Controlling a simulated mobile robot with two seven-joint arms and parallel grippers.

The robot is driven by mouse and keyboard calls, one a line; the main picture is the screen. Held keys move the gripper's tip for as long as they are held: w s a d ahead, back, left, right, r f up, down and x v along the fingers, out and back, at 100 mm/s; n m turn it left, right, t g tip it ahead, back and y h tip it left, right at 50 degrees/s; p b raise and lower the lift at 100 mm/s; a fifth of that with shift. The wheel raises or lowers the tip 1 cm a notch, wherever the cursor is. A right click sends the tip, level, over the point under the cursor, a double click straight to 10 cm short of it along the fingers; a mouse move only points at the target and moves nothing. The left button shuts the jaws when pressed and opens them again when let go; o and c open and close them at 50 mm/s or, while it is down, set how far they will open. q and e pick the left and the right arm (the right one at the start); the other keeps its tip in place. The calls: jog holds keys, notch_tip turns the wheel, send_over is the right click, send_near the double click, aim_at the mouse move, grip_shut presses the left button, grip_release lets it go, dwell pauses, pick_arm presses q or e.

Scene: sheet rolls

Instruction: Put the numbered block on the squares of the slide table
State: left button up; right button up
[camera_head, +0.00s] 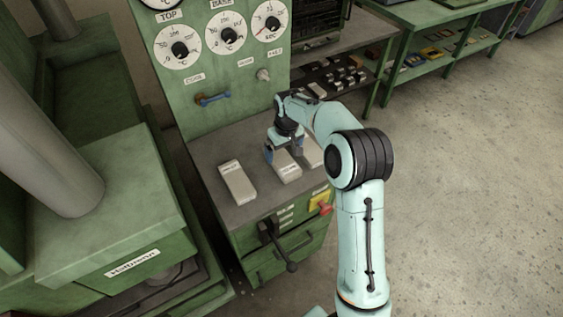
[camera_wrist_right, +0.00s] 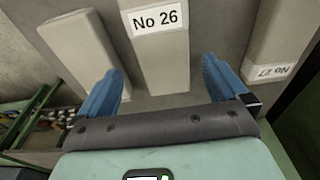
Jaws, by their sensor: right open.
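Three pale grey blocks lie on the grey top of the green control cabinet. The middle block (camera_head: 287,169), labelled No 26 in the right wrist view (camera_wrist_right: 157,60), lies in front of and between my right gripper's blue fingers. My right gripper (camera_head: 283,153) is open and holds nothing; its fingers (camera_wrist_right: 160,72) are apart in the wrist view. A block labelled No 27 (camera_wrist_right: 282,35) is on the right there; the left block in the head view (camera_head: 237,181) has an unreadable label. A third block (camera_head: 312,155) is partly behind my right arm. I cannot make out the squares of the slide table.
The green panel (camera_head: 215,105) with dials and a blue handle rises behind the blocks. A lever (camera_head: 280,245) and red knob (camera_head: 324,208) stick out in front. A dark shelf (camera_head: 335,80) with small pieces is behind. The floor at right is clear.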

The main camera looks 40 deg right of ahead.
aim_at(282, 159)
jog(key=f, duration=0.4)
jog(key=shift+a, duration=0.25)
jog(key=shift+w+f, duration=0.15)
jog(key=shift+f, duration=0.3)
jog(key=c, duration=1.5)
pick_arm(q)
jog(key=w+r+p, duration=0.2)
jog(key=w+r, duration=0.1)
jog(key=shift+w+r, duration=0.15)
jog(key=shift+w, duration=0.05)
pick_arm(e)
jog(key=shift+o, duration=0.2)
notch_tip(282, 159, up, 20)
